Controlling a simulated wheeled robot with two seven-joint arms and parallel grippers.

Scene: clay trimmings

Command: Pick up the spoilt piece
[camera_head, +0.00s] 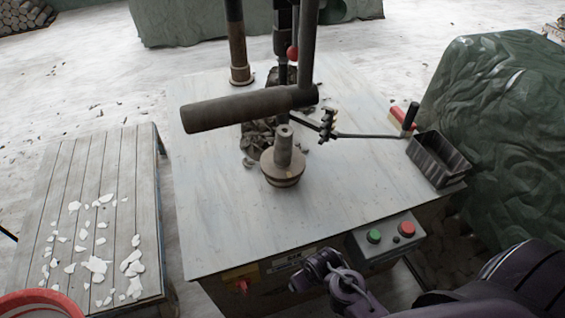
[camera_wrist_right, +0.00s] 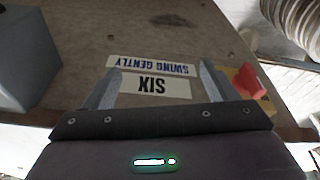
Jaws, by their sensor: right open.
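A greyish-brown flanged piece with a stub on top (camera_head: 283,162) stands upright near the middle of the pale worktable (camera_head: 220,215), below a thick horizontal bar. Dark clay-like scraps (camera_head: 252,145) lie just behind it. I cannot tell which of these is the spoilt piece. My right gripper (camera_head: 312,270) is below the table's front edge, apart from the piece. My left gripper is not in view.
The thick bar (camera_head: 235,110) and upright post (camera_head: 237,50) stand over the table. A dark open tray (camera_head: 438,160) is at its right edge. A button box (camera_head: 388,238) juts from the front. A slatted bench (camera_head: 75,175) with white shards stands left, beside a red-rimmed container (camera_head: 40,298).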

